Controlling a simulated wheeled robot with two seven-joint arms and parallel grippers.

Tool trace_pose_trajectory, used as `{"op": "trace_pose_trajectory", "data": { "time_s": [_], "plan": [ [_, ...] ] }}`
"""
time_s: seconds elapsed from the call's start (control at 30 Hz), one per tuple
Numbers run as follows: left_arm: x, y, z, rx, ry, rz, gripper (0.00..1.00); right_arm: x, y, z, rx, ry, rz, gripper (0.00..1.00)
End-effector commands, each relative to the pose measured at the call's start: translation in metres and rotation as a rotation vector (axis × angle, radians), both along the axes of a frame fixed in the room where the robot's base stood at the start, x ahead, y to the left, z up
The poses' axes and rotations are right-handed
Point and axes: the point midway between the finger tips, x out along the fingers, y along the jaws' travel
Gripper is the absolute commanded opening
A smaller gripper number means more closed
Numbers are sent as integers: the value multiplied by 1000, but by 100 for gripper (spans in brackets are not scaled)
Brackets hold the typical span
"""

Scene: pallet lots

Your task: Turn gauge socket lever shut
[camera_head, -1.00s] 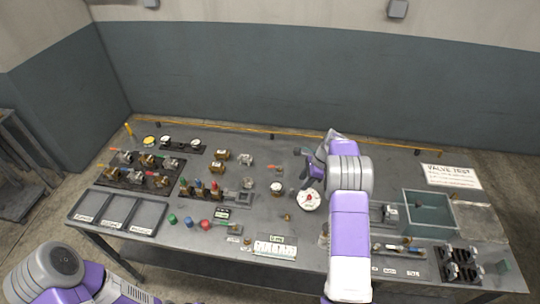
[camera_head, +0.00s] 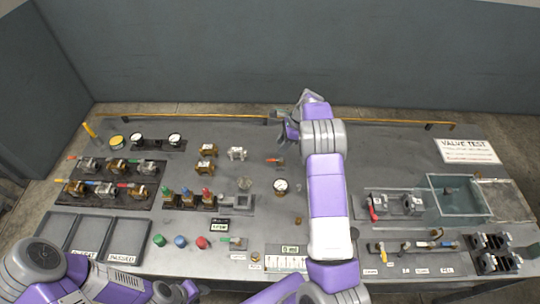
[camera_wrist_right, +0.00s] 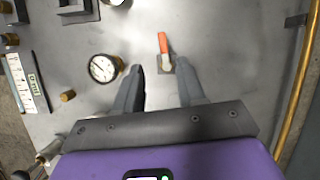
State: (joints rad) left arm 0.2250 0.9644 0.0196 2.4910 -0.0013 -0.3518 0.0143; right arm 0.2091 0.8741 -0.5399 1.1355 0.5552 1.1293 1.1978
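A small lever with an orange-red handle (camera_wrist_right: 163,44) sits on the bench plate in the right wrist view, its handle pointing toward the picture's top. It also shows in the head view (camera_head: 275,160). A round white-faced gauge (camera_wrist_right: 104,68) stands left of it; it also shows in the head view (camera_head: 281,186). My right gripper (camera_wrist_right: 160,67) is open and empty, its two fingers apart below the lever in the wrist view. In the head view the right gripper (camera_head: 284,127) is behind the lever. My left gripper (camera_head: 188,289) is low at the left front, its fingers unclear.
Valves with coloured levers (camera_head: 112,189) stand in a rack at left, beside grey trays (camera_head: 92,235). A water tank (camera_head: 455,200) and valve fixture (camera_head: 395,204) are at right. A yellow rail (camera_head: 200,116) runs along the back edge.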

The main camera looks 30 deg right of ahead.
Motion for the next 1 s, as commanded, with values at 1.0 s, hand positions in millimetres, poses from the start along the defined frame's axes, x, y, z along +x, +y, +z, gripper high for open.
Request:
{"op": "trace_pose_trajectory", "data": {
  "time_s": [1.0],
  "plan": [
    [0, 0, -7, 0, -1, 0, 40, 12, 26, -78, -1, -1, 1, 40]
  ]
}}
